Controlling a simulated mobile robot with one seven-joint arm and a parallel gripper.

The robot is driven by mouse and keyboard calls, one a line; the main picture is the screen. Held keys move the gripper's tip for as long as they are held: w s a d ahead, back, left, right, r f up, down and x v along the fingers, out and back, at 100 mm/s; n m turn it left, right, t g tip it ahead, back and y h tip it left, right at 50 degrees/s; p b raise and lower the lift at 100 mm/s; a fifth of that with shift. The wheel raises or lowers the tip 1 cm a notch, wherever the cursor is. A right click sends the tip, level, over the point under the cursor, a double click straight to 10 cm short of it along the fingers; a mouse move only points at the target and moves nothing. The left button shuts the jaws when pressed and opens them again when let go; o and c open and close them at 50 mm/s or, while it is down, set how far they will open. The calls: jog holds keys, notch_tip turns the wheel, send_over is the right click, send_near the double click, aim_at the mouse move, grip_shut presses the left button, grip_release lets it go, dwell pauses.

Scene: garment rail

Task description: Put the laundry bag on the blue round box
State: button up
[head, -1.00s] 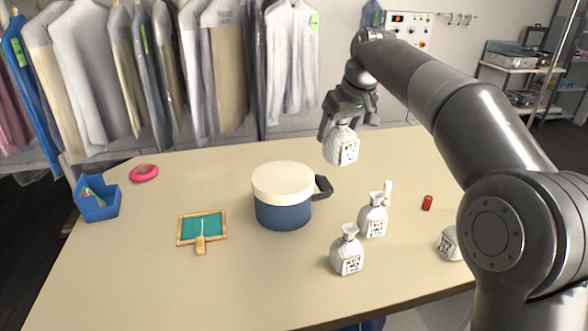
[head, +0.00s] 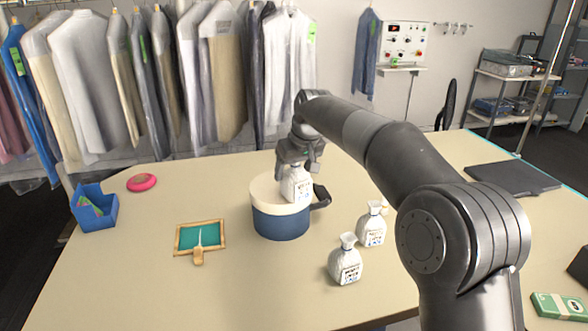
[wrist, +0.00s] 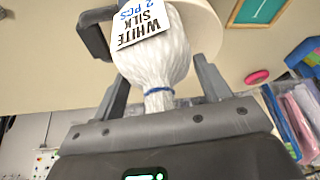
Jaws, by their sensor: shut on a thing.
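The blue round box (head: 281,222) with a cream lid stands mid-table, with a dark handle (head: 321,196) on its right side. My gripper (head: 298,166) is above the lid's right part, shut on the neck of a white laundry bag (head: 297,187). The bag hangs upright over the lid; whether it touches the lid I cannot tell. In the wrist view the bag (wrist: 155,65) sits between my fingers, showing a blue tie and a "White silk 2 pcs" label. Two more white bags, a nearer one (head: 345,262) and a farther one (head: 372,226), stand right of the box.
Garments hang on the rail behind. My arm covers part of the right side.

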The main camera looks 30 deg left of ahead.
jog(key=o, duration=1.2)
jog(key=v, duration=1.2)
jog(key=shift+d+r, duration=0.15)
